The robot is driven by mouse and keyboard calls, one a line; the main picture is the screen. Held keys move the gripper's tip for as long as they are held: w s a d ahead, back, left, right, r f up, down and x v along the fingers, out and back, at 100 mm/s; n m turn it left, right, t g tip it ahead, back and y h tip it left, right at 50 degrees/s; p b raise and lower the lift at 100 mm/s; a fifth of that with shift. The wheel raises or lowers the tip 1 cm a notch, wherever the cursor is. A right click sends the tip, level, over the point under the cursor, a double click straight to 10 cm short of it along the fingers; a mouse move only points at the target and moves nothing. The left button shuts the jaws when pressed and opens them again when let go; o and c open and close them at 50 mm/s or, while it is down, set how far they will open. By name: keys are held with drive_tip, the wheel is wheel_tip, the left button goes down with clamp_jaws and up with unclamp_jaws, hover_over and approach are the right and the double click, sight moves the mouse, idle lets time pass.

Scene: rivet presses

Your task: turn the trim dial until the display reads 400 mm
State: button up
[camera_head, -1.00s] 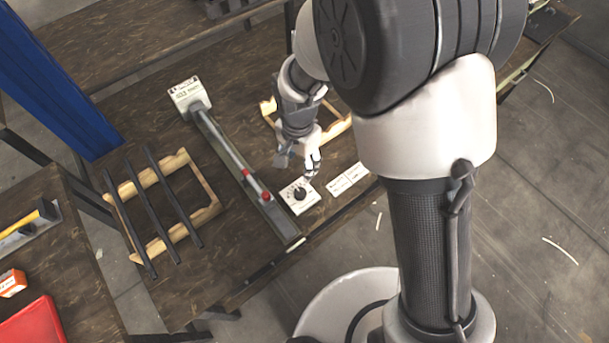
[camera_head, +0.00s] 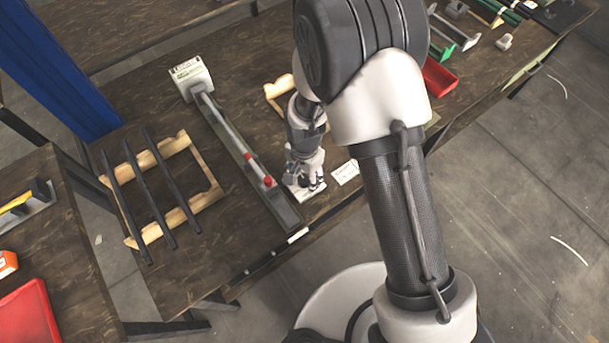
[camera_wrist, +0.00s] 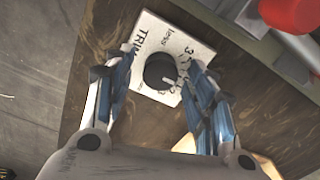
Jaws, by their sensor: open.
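The trim dial is a round black knob (camera_wrist: 160,71) with a white pointer line, on a white plate (camera_wrist: 150,32) marked TRIM, in the wrist view. My gripper (camera_wrist: 163,78) is open, with one finger on each side of the knob; I cannot tell whether either finger touches it. In the head view my gripper (camera_head: 306,180) hangs over the plate (camera_head: 308,194) and hides the knob. The display (camera_head: 188,75) is the light box at the far end of the grey rail; its digits are too small to read.
The grey rail (camera_head: 228,143) with red knobs (camera_head: 268,181) lies left of the dial plate. A white label card (camera_head: 346,172) lies to the right. A wooden rack (camera_head: 143,160) with black bars stands further left. A red tray (camera_head: 439,77) is at right.

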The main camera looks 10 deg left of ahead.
drive_tip(key=shift+c, duration=0.6)
drive_tip(key=c, duration=1)
drive_tip(key=shift+o, duration=0.2)
drive_tip(key=n, duration=0.5)
drive_tip(key=shift+n, duration=0.4)
drive_tip(key=n, duration=0.5)
drive_tip(key=shift+n, duration=0.7)
drive_tip(key=o, duration=1.1)
